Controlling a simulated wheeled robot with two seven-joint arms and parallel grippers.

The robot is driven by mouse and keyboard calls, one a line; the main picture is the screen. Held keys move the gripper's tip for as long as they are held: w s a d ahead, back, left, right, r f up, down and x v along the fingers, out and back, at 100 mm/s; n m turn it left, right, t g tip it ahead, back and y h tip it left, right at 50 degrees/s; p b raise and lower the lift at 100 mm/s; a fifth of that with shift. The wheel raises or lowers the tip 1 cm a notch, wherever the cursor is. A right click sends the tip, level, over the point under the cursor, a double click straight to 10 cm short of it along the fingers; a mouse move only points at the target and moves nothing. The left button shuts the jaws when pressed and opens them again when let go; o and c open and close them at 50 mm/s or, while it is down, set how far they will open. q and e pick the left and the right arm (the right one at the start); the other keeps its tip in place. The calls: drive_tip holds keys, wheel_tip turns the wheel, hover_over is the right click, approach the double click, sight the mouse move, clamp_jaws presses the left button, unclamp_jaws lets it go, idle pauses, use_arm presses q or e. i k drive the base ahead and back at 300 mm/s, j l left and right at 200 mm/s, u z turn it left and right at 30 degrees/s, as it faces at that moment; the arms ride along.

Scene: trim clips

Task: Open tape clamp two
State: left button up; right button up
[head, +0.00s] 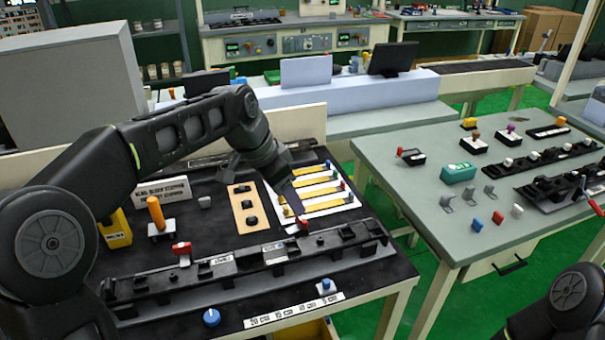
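A white board (346,204) on the black bench top carries several yellow tape strips (327,206). Small coloured knobs sit at the strip ends, including a red one (303,224) at the near edge and a blue one (327,165) at the far edge. These look like the clamps, but I cannot tell which is number two or whether any is open. My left gripper (288,204) points down over the board's left part and hides some strip ends. Its fingers are dark and small, so their opening is unclear. My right arm shows at the bottom right, its gripper out of view.
A tan plate with black knobs (246,208) stands left of the board. An orange-handled lever (157,214) stands left. A grey-green table (440,215) with small parts is at right.

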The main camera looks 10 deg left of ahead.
sight(183, 248)
drive_tip(key=k, duration=1)
